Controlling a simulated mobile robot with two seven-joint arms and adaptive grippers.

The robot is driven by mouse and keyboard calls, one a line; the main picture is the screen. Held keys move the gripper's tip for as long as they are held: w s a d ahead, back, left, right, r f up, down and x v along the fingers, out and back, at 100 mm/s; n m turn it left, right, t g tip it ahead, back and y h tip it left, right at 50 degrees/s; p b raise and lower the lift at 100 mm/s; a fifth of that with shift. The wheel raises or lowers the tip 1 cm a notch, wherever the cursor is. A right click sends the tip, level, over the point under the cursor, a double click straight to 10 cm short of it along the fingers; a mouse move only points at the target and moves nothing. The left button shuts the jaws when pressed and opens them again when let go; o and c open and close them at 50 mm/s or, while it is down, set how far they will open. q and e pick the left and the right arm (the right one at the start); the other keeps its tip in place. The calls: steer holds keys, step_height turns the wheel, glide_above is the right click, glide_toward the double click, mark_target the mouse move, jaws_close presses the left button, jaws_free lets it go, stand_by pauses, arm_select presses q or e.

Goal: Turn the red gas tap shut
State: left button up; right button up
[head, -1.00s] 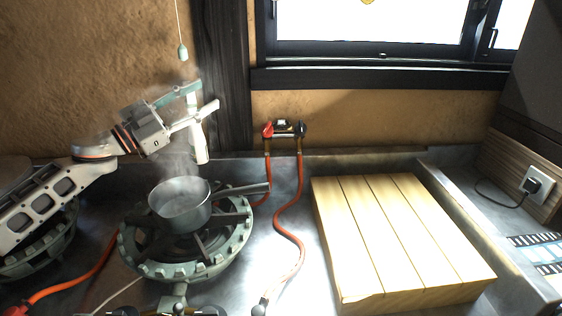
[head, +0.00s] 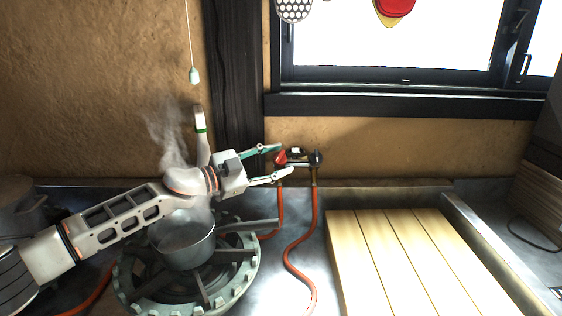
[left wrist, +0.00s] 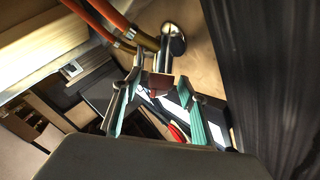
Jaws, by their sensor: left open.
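The red gas tap (head: 281,157) is on the wall fitting behind the stove, above one of the orange hoses. Its dark red handle also shows in the left wrist view (left wrist: 159,82), between my fingers. My left gripper (head: 284,160) reaches in from the left with its fingers apart, one above and one below the tap handle. I cannot tell whether the fingers touch it. I cannot read the handle's exact turn. A black tap (head: 317,158) sits just right of it on the same fitting. My right gripper is not in view.
A steaming pan (head: 186,244) stands on the stove burner (head: 240,272), under my left arm. A slatted wooden board (head: 400,255) lies to the right. A pull cord (head: 194,75) hangs at upper left.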

arm_select(q)
steer(key=shift+w+d, duration=0.35)
steer(key=shift+d, duration=0.2)
steer(key=c, duration=1.1)
steer(key=shift+r, duration=0.1)
steer(key=shift+m+g, duration=0.6)
steer(key=shift+g, duration=0.1)
steer(key=shift+m+g, duration=0.9)
steer(key=shift+g, duration=0.3)
